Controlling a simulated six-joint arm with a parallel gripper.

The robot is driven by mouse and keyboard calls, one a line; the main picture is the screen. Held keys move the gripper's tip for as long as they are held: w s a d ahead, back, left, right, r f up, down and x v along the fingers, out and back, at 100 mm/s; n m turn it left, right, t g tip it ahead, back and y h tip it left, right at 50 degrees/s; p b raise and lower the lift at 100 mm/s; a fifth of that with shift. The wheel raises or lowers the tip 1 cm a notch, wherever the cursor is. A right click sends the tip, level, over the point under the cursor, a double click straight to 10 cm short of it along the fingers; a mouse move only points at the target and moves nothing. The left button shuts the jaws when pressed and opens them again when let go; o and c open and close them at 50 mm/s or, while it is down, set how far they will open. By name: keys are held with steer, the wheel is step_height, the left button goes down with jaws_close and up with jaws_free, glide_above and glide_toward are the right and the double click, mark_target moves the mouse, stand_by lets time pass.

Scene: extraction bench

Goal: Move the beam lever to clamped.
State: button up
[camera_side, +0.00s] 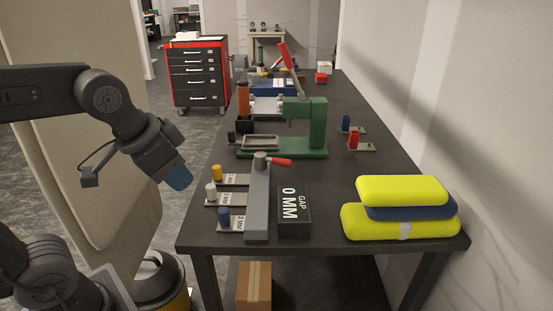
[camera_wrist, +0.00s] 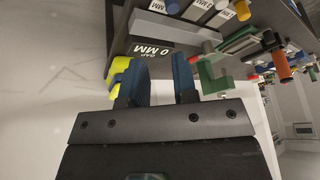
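The beam (camera_side: 258,205) is a long grey bar on the dark bench, with a round grey pivot (camera_side: 260,160) at its far end. Its short red lever handle (camera_side: 280,162) points right from the pivot, roughly level. In the wrist view the grey beam (camera_wrist: 165,32) lies near the top, beyond the fingers. My gripper (camera_side: 178,178) hangs in the air left of the bench, apart from the beam and lever. In the wrist view my gripper (camera_wrist: 160,80) has its two blue fingers parted with nothing held between them.
A black "GAP 0 MM" block (camera_side: 294,210) stands right of the beam; labelled plates with coloured knobs (camera_side: 230,198) lie left. A green press (camera_side: 317,125) with a raised red handle stands behind. Yellow and blue pads (camera_side: 400,222) are stacked at right.

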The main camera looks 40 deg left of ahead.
steer(key=o, duration=0.4)
steer(key=w+r+m, duration=0.1)
steer(key=w+m, duration=0.1)
steer(key=w, duration=0.2)
steer(key=w+r+m+g, duration=0.1)
steer(key=w+r+m, duration=0.1)
steer(key=w, duration=0.3)
steer(key=w+a+r+m, duration=0.1)
steer(key=w, duration=0.4)
steer(key=shift+r+m+g+y, duration=0.3)
steer(key=shift+r+m, duration=0.05)
steer(key=shift+m, duration=0.05)
steer(key=m+g, duration=0.2)
steer(key=m, duration=0.4)
glide_above(282, 159)
steer(key=s+d, duration=0.1)
steer(key=s, duration=0.1)
step_height(282, 159, down, 3)
steer(key=f, duration=0.4)
steer(key=w+f, duration=0.1)
steer(key=f, duration=0.3)
steer(key=w+a+f, duration=0.1)
steer(key=f, duration=0.4)
steer(key=shift+c, duration=0.4)
jaws_close()
